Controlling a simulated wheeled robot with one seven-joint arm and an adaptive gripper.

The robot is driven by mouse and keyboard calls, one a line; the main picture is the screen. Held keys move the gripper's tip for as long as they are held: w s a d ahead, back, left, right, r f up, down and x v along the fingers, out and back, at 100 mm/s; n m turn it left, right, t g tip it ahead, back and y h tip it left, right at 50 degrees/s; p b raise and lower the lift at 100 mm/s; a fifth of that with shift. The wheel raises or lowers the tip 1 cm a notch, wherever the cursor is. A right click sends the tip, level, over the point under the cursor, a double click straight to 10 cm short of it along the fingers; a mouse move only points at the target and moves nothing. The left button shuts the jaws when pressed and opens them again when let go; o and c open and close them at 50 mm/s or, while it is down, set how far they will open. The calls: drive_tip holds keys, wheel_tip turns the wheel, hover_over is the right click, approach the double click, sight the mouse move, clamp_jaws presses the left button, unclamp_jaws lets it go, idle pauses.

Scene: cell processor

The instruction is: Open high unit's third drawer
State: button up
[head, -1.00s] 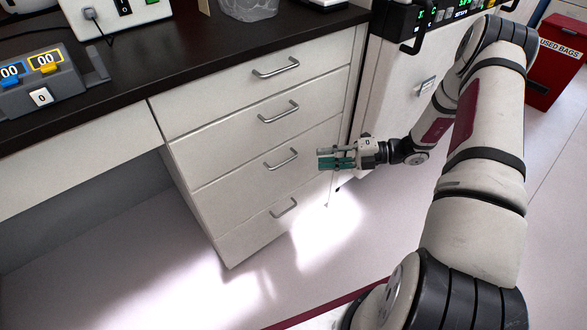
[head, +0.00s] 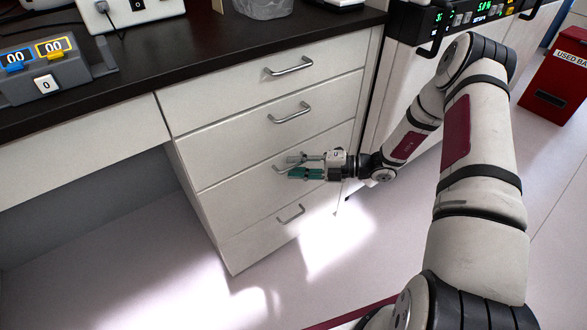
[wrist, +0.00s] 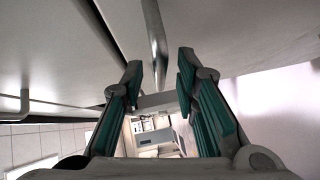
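The white drawer unit has several stacked drawers, all shut. Its third drawer (head: 236,199) from the top has a metal bar handle, partly hidden by my gripper in the head view. My gripper (head: 298,166) is at that handle, pointing left along the drawer front. In the wrist view, my gripper (wrist: 158,82) is open, its two green-padded fingers spread apart. The bar handle (wrist: 155,34) runs down from the top of that view toward the gap between the fingertips. I cannot tell whether either finger touches it.
The second drawer's handle (head: 290,113) is above my gripper and the bottom drawer's handle (head: 291,213) below. A dark countertop (head: 190,62) overhangs the unit. A red bin (head: 553,85) stands at the far right. The floor in front is clear.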

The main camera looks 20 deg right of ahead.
drive_tip(key=shift+w+a, duration=0.25)
drive_tip(key=shift+a, duration=0.25)
clamp_jaws()
drive_tip(key=shift+s, duration=0.1)
drive_tip(key=s+d+p, duration=0.2)
drive_tip(key=s+d, duration=0.1)
drive_tip(key=s, duration=0.8)
drive_tip(key=s+d+p, duration=0.3)
drive_tip(key=s+d, duration=0.1)
drive_tip(key=s, duration=0.7)
drive_tip(key=s+d+p, duration=0.2)
drive_tip(key=s+d, duration=0.1)
drive_tip(key=s, duration=0.8)
drive_tip(key=shift+d, duration=0.4)
unclamp_jaws()
